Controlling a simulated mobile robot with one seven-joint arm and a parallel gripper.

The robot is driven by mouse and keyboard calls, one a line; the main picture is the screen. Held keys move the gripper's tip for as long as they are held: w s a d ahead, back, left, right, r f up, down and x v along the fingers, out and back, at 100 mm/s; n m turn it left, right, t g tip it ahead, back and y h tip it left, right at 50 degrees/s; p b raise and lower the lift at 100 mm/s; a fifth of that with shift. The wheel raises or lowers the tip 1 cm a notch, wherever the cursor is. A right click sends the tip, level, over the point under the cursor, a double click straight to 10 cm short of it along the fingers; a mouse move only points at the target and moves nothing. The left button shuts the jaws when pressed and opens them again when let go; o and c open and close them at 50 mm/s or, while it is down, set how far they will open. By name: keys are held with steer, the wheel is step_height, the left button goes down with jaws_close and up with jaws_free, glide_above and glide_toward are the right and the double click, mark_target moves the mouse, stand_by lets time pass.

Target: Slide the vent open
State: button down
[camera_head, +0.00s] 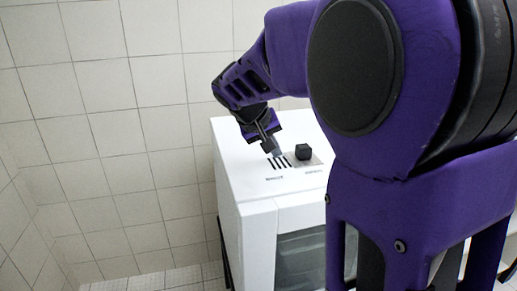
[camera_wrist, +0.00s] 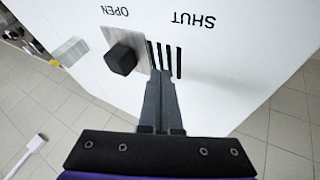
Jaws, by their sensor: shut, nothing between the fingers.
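The vent sits on top of a white machine. Its silver sliding plate (camera_wrist: 136,44) carries a black cube knob (camera_wrist: 121,59), which also shows in the head view (camera_head: 303,152). The plate and knob are at the side marked OPEN. Several dark slots (camera_wrist: 173,60) lie uncovered beside the plate, by the SHUT label; they also show in the head view (camera_head: 282,162). My gripper (camera_wrist: 160,76) is shut and empty. Its fingertips are over the slots, beside the knob on its SHUT side. I cannot tell whether they touch the knob or the top.
The white machine (camera_head: 256,226) has a dark window (camera_head: 302,256) in its front. A tiled wall (camera_head: 110,110) stands behind and to the left. My arm hides the machine's right part. The wrist view shows tiled floor (camera_wrist: 292,112) past the machine's edges.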

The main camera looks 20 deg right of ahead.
steer(key=p+v, duration=0.1)
steer(key=v, duration=0.8)
steer(key=shift+r, duration=0.25)
